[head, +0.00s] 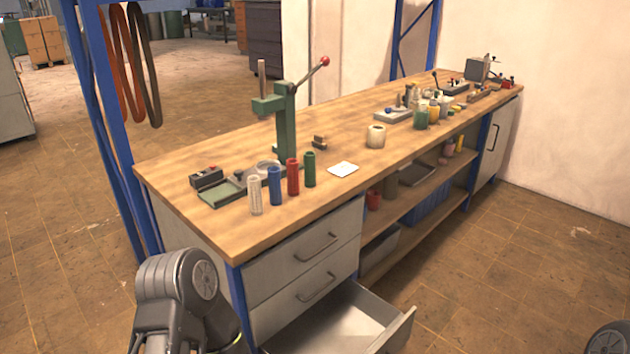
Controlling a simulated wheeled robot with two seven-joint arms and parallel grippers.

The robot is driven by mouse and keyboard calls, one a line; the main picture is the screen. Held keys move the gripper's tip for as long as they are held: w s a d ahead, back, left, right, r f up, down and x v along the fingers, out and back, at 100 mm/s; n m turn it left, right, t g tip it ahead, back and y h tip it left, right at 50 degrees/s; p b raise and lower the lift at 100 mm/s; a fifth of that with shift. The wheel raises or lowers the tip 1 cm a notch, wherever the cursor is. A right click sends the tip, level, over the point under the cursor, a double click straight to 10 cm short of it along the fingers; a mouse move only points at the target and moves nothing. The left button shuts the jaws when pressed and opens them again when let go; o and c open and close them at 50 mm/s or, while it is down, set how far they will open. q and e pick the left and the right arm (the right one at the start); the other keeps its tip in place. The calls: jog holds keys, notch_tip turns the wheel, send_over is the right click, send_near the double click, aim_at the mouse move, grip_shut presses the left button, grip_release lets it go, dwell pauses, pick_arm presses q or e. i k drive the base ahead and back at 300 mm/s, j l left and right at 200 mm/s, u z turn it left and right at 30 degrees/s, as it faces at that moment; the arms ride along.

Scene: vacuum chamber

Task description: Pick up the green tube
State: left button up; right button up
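The green tube (309,169) stands upright on the wooden workbench (225,219). It is the rightmost in a row of tubes, beside the red tube (293,177). The blue tube (275,186) and the white tube (255,195) stand further left. A part of my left arm shows at the lower left, in front of the bench, well away from the tubes. A small part of my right arm shows at the lower right corner. Neither gripper's fingers are visible.
A green press (285,120) with a red-knobbed lever stands behind the tubes. A white card (343,169) lies right of the green tube. A lower drawer (345,320) is pulled open at the bench front. A roll (375,136) and several cups stand further right.

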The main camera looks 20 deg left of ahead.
aim_at(310, 170)
jog(key=i+l, duration=0.85)
jog(key=l+z, duration=0.05)
jog(key=l, duration=0.1)
